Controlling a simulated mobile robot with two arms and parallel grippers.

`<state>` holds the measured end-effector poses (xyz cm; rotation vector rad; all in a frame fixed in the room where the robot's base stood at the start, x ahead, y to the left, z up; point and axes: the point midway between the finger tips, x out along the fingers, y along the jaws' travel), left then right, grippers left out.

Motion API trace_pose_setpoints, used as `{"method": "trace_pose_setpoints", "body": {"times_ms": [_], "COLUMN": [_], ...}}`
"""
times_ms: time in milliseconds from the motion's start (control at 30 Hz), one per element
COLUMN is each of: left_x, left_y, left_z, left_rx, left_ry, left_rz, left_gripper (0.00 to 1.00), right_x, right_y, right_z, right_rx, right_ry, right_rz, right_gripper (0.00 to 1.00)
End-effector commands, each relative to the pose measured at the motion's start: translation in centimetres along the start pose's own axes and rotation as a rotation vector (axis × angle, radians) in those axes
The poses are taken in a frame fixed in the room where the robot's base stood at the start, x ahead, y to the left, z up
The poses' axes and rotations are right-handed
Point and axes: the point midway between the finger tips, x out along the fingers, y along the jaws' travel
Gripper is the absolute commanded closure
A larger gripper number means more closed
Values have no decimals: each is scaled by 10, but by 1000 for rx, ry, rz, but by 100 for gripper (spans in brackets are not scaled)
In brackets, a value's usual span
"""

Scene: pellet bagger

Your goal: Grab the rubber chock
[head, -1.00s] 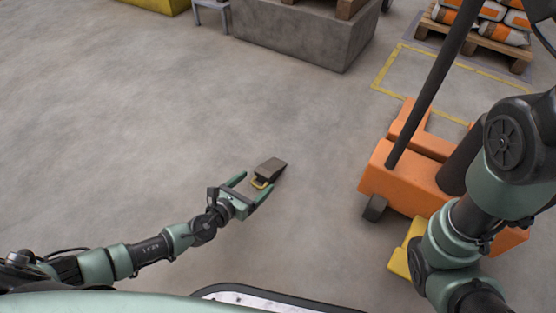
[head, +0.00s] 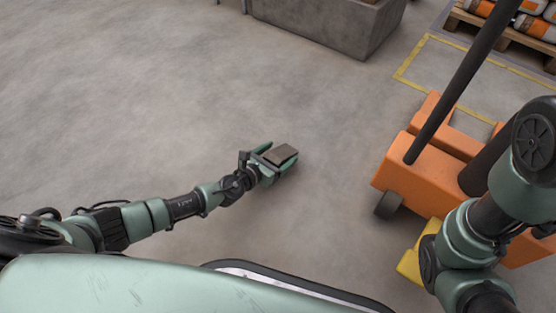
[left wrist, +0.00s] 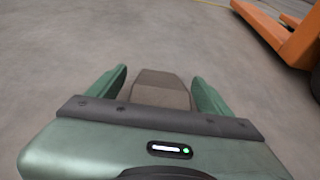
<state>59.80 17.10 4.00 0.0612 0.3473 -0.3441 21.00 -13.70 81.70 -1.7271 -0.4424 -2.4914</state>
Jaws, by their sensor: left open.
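The rubber chock (head: 281,154) is a dark grey-brown wedge on the concrete floor, left of the pallet truck. My left gripper (head: 279,160) is open around it, one finger on each side. In the left wrist view the chock (left wrist: 160,90) lies between the two green fingers (left wrist: 160,85), with a visible gap to each finger. The near end of the chock is hidden behind the gripper's body. My right arm shows at the right edge of the head view, but its gripper is out of the picture.
An orange pallet truck (head: 430,165) with a dark handle stands to the right, its wheel near the floor's clear part. A grey concrete block (head: 330,25) is at the back. A pallet with bags (head: 510,35) is at the far right. Floor left and beyond the chock is free.

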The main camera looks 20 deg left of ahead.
Motion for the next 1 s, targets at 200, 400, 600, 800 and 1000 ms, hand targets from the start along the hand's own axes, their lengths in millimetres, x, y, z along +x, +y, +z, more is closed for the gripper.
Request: {"method": "trace_pose_setpoints", "body": {"times_ms": [200,400,600,800,1000], "left_x": [0,-1,0,-4,-14], "left_y": [0,0,0,0,0], "left_z": [1,1,2,12,41], "left_rx": [0,0,0,0,0], "left_ry": [0,0,-3,-3,-4], "left_rz": [0,0,1,0,0], "left_gripper": [45,100,100,100,100], "right_x": [1,1,1,10,37], "right_y": [0,0,0,2,8], "right_z": [0,0,0,3,13], "right_rx": [0,0,0,0,0], "right_ry": [1,1,1,1,0], "right_rz": [-1,-1,-1,-1,0], "right_gripper": [100,100,100,100,100]}}
